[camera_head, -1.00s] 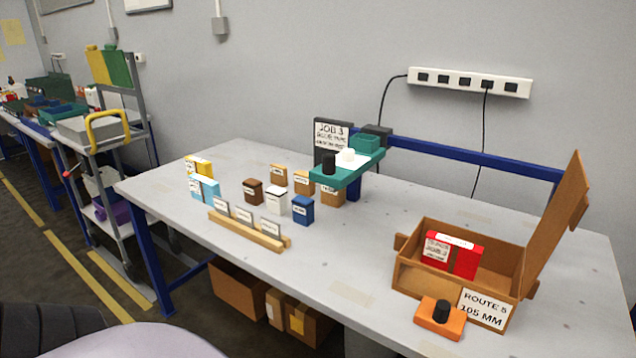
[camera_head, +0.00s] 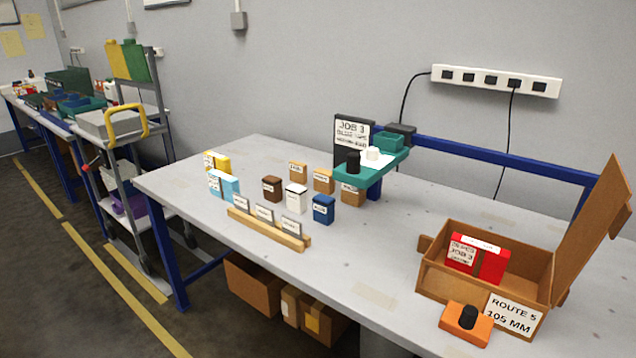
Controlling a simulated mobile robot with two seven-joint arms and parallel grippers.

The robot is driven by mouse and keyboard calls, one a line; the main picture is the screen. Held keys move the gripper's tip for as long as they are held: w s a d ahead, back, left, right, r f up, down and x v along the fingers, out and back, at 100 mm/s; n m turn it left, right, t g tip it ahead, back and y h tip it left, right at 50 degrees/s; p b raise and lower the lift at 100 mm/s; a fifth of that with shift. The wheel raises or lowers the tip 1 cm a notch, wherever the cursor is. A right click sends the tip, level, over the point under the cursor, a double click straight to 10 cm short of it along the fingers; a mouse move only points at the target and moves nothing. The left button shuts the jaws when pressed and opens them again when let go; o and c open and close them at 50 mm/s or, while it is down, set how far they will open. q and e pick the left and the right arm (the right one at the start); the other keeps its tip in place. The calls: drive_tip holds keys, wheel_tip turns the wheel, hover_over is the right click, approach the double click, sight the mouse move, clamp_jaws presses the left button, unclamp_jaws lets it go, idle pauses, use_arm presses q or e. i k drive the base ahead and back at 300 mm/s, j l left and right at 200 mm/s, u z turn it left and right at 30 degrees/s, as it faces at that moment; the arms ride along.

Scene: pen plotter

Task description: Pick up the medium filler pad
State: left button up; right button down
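Three small tan blocks with white labels stand in a slanting row behind the middle of the table: a left one (camera_head: 298,172), a middle one (camera_head: 323,181) and a right one (camera_head: 352,194). They look like the filler pads, but their labels are too small to read, so I cannot tell for sure which is the medium one. The right block is partly under the teal plotter platform (camera_head: 372,168). Neither of my grippers is in view.
Brown (camera_head: 272,188), white (camera_head: 296,198) and blue (camera_head: 323,209) boxes stand before the tan blocks, behind a wooden card rack (camera_head: 268,230). Yellow (camera_head: 217,161) and light-blue (camera_head: 224,184) packs stand left. An open brown box (camera_head: 435,275) holds red packs (camera_head: 478,259). The table's middle (camera_head: 380,240) is clear.

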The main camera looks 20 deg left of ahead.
sight(323, 183)
drive_tip(key=u, duration=0.55)
drive_tip(key=z, duration=0.45)
drive_tip(key=j+z, duration=0.15)
drive_tip(key=z, duration=0.3)
drive_tip(key=j+z, duration=0.1)
drive_tip(key=z, duration=0.35)
drive_tip(key=j+z, duration=0.7)
drive_tip(key=k+j+z, duration=0.45)
drive_tip(key=j, duration=0.2)
drive_tip(key=k+j+z, duration=0.1)
drive_tip(key=k+j, duration=0.15)
drive_tip(key=j, duration=0.2)
drive_tip(key=k+j+z, duration=0.1)
drive_tip(key=k+j, duration=0.15)
drive_tip(key=j, duration=0.25)
drive_tip(key=k+j+z, duration=0.1)
drive_tip(key=k+j, duration=0.2)
drive_tip(key=j, duration=0.1)
